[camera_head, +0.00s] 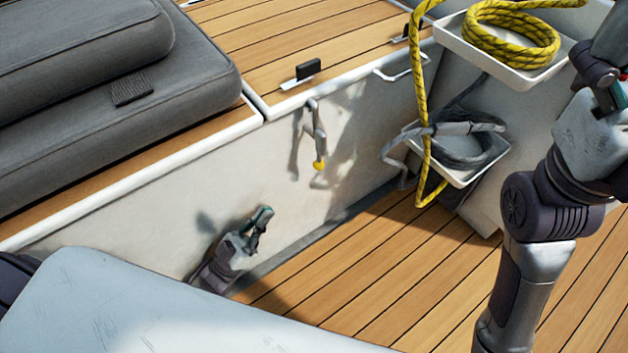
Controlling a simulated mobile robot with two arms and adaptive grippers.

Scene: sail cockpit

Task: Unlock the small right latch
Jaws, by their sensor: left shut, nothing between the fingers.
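A small black latch (307,69) on a white plate stands on the edge of the slatted wooden seat. A second small dark latch (405,31) shows farther right along the same edge, partly cut off by the yellow rope. My left gripper (262,216) is shut and empty, low in front of the white side wall, below and left of both latches. My right arm stands at the right. Its hand (598,112) is partly in view near the right edge, and its fingers cannot be made out clearly.
A metal fitting with a yellow tip (319,140) hangs on the white wall (370,125). Yellow rope (512,38) lies in an upper white tray, and grey rope (465,145) in a lower one. Grey cushions (120,120) cover the left seat. The wooden floor (350,270) is clear.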

